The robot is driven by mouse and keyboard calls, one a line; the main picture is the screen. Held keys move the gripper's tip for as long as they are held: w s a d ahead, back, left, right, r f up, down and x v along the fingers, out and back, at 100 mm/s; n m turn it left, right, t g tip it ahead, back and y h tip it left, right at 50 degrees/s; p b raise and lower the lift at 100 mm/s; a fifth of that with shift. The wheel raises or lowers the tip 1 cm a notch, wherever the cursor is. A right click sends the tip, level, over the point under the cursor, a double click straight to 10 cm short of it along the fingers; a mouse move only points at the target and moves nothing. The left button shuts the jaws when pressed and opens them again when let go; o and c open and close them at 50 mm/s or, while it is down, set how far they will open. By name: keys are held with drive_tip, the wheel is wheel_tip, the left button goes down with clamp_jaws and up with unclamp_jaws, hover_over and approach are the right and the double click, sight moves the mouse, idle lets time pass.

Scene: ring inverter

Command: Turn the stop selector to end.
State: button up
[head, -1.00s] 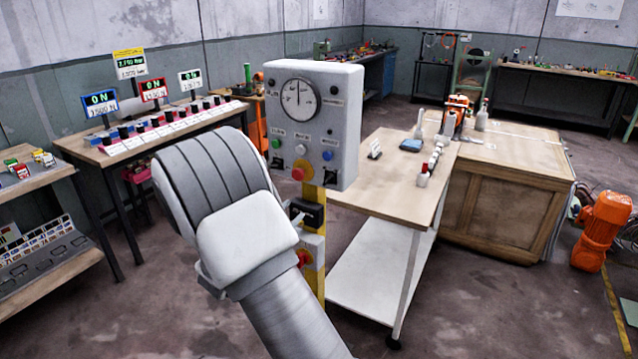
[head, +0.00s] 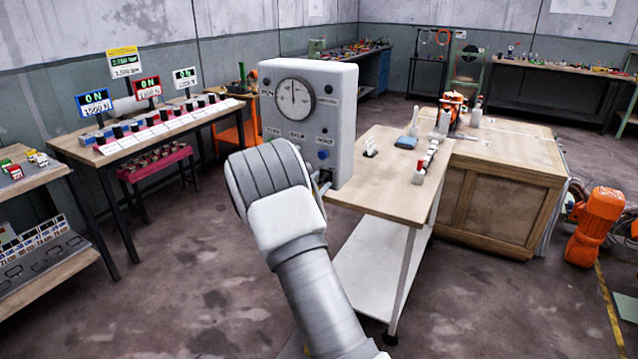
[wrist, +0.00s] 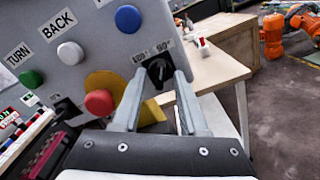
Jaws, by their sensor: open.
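The stop selector is a small black rotary knob (wrist: 159,71) on the grey control box, with two small labels above it that I cannot read for sure. A pale mark shows on the knob. In the wrist view my gripper (wrist: 160,82) is open, with one finger on each side of the knob and the tips close to it. I cannot tell whether either finger touches it. In the head view the control box (head: 338,112) stands with its dial facing left and front; my arm hides the selector and most of the gripper.
A red button (wrist: 98,102) on a yellow plate sits just left of the fingers. Blue (wrist: 128,18), white (wrist: 70,53) and green (wrist: 32,78) buttons are farther left and up. A wooden-topped trolley (head: 385,190) stands close to the right of the box.

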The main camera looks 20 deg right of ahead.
clamp_jaws()
idle(0.5)
drive_tip(key=n, duration=0.3)
drive_tip(key=shift+p, duration=0.35)
drive_tip(key=n+p, duration=0.1)
drive_tip(key=n, duration=0.2)
drive_tip(key=shift+r+n+p, duration=0.15)
drive_tip(key=shift+n+p, duration=0.15)
drive_tip(key=shift+n, duration=0.1)
drive_tip(key=n+p, duration=0.2)
drive_tip(key=n, duration=0.3)
drive_tip(key=shift+p, duration=0.4)
drive_tip(key=shift+d, duration=0.1)
